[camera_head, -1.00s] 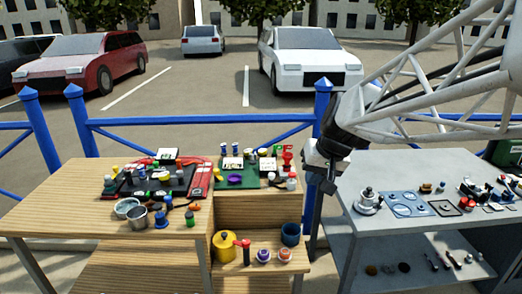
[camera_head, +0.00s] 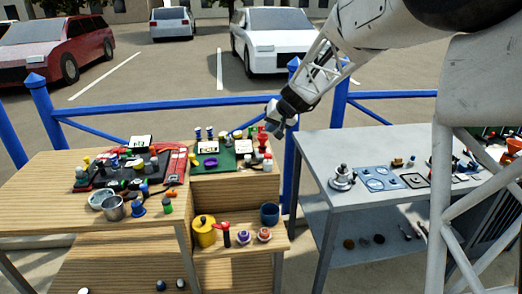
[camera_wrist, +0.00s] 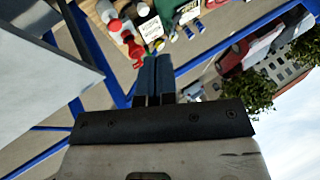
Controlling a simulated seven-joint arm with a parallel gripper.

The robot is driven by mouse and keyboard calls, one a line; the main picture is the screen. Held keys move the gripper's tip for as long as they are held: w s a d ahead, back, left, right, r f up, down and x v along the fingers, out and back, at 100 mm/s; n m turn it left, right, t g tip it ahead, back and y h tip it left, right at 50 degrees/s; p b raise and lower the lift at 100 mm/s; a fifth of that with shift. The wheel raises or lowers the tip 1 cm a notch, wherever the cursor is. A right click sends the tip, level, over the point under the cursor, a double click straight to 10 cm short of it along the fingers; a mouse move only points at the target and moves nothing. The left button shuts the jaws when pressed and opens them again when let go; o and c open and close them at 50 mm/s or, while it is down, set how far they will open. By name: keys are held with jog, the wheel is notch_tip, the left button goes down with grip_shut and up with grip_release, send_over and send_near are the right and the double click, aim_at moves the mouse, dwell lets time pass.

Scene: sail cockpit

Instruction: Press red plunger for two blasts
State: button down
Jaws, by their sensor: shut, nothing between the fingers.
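A red plunger-like piece (camera_head: 262,137) stands at the back right corner of the wooden table. In the wrist view a red piece with a flared end (camera_wrist: 134,48) lies just left of my fingertips in the picture; it looks like the same piece. My gripper (camera_head: 273,117) is above and slightly right of it, apart from it. In the wrist view the two dark fingers of my gripper (camera_wrist: 153,62) are side by side, shut and empty. A red-topped T-handle piece (camera_head: 225,230) stands on the lower shelf. I cannot tell which red piece is the horn's plunger.
The wooden table (camera_head: 50,200) holds several small pieces, a metal pot (camera_head: 114,208) and a green board (camera_head: 227,160). A yellow pot (camera_head: 203,231) and blue cup (camera_head: 270,214) stand lower. A grey table (camera_head: 320,150) is to the right. Blue railing (camera_head: 180,107) runs behind.

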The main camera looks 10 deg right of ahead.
jog(key=m+t, duration=0.1)
jog(key=t, duration=0.1)
send_over(269, 154)
notch_tip(269, 154, down, 8)
jog(key=shift+f, duration=0.1)
jog(key=shift+f, duration=4.3)
